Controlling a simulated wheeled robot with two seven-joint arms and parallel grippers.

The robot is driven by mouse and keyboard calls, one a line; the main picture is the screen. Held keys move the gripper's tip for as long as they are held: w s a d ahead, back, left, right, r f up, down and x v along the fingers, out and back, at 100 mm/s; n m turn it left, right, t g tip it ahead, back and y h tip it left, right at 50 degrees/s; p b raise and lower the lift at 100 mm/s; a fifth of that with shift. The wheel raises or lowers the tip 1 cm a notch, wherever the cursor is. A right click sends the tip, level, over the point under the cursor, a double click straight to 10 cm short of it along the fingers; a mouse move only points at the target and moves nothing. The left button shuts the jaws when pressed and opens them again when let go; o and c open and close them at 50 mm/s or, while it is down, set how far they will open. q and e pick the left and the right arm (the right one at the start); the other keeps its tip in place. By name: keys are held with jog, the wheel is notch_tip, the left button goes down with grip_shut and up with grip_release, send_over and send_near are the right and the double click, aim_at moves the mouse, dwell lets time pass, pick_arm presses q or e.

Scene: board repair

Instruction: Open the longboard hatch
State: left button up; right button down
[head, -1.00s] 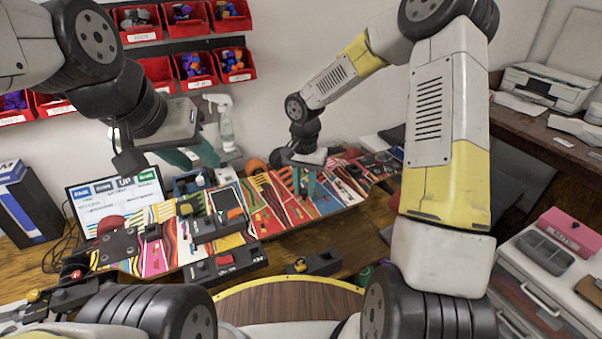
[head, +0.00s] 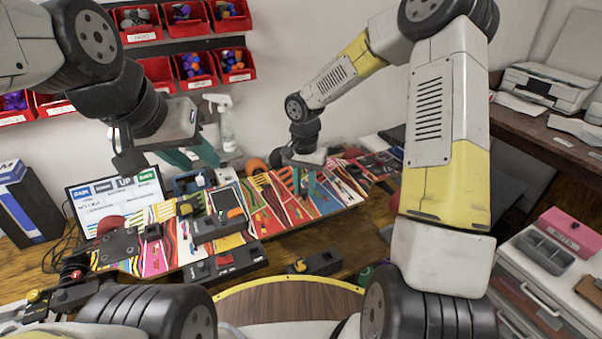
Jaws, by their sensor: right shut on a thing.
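The longboard (head: 322,200) lies across the workbench, with a deck of multicoloured stripes. Its left end has a dark mounting plate (head: 118,247). I cannot make out the hatch's outline or whether it is raised. My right gripper (head: 304,182) points down at the right half of the board. Its teal fingers are close together and shut on a small part there, which they mostly hide. My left gripper (head: 192,158) hangs above and behind the board's left half. Its teal fingers are apart, with nothing visible between them.
Dark trays (head: 222,264) with small parts stand in front of the board, another (head: 316,264) farther right. A screen (head: 118,200) and a spray bottle (head: 226,125) stand behind. Red bins (head: 196,68) hang on the wall. A pink box (head: 566,232) sits on drawers at right.

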jog(key=shift+a+r, duration=0.1)
dwell(0.3)
jog(key=w+r+g, duration=0.1)
jog(key=w+a+r+g+h, duration=0.1)
jog(key=r+g, duration=0.1)
jog(key=shift+r, duration=0.1)
jog(key=shift+w+a+r+g+h, duration=0.2)
jog(key=shift+w+r+g+h, duration=0.2)
jog(key=shift+w+r+g, duration=0.35)
jog(key=shift+w+a+r+g+h, duration=0.15)
jog(key=shift+w+r+g+h, duration=0.3)
jog(key=shift+g, duration=0.5)
jog(key=c, duration=1.1)
grip_release()
jog(key=shift+r, duration=0.2)
